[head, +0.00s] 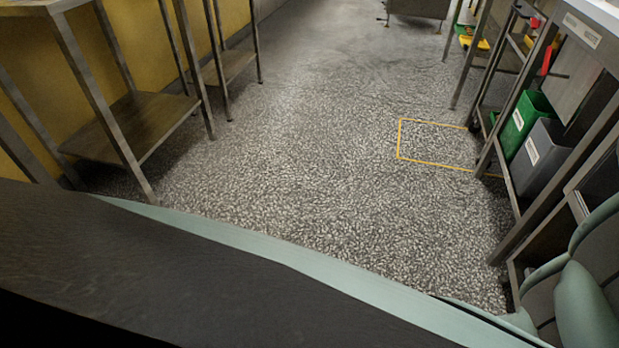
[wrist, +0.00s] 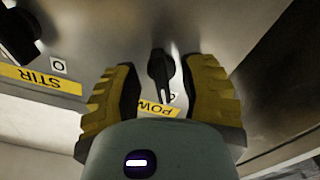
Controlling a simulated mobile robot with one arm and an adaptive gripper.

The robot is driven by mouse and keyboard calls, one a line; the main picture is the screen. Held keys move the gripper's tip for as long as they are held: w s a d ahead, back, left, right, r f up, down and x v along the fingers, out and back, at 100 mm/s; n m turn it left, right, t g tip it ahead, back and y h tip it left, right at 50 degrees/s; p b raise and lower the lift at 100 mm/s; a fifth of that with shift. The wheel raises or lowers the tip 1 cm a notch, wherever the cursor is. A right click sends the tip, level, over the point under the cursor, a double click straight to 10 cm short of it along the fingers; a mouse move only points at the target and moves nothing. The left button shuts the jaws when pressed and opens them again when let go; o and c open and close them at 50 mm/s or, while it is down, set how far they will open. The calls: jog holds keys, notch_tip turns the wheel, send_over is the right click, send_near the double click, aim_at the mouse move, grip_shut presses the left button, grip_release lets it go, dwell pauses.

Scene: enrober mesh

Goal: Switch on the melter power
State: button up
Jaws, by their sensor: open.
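The melter's power knob (wrist: 159,72) is a black rotary switch with a pale line on it, on a metal panel in the wrist view. A yellow label (wrist: 157,109), upside down and partly hidden, reads "POW" beside it. My gripper (wrist: 162,68) has yellow ridged fingers, open, one on each side of the knob. Gaps show between the fingers and the knob. A small white "O" mark by the power knob is mostly hidden by my gripper. The head view does not show the panel.
A second black knob (wrist: 18,35) sits left of the power knob, with a yellow "STIR" label (wrist: 40,80) and a white "O" mark (wrist: 58,66). In the head view, metal tables (head: 140,125) stand left, and a rack with green (head: 522,125) and grey bins (head: 540,155) right. The floor between is clear.

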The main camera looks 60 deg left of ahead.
jog(key=shift+o, duration=0.3)
grip_shut()
jog(key=shift+a, duration=0.1)
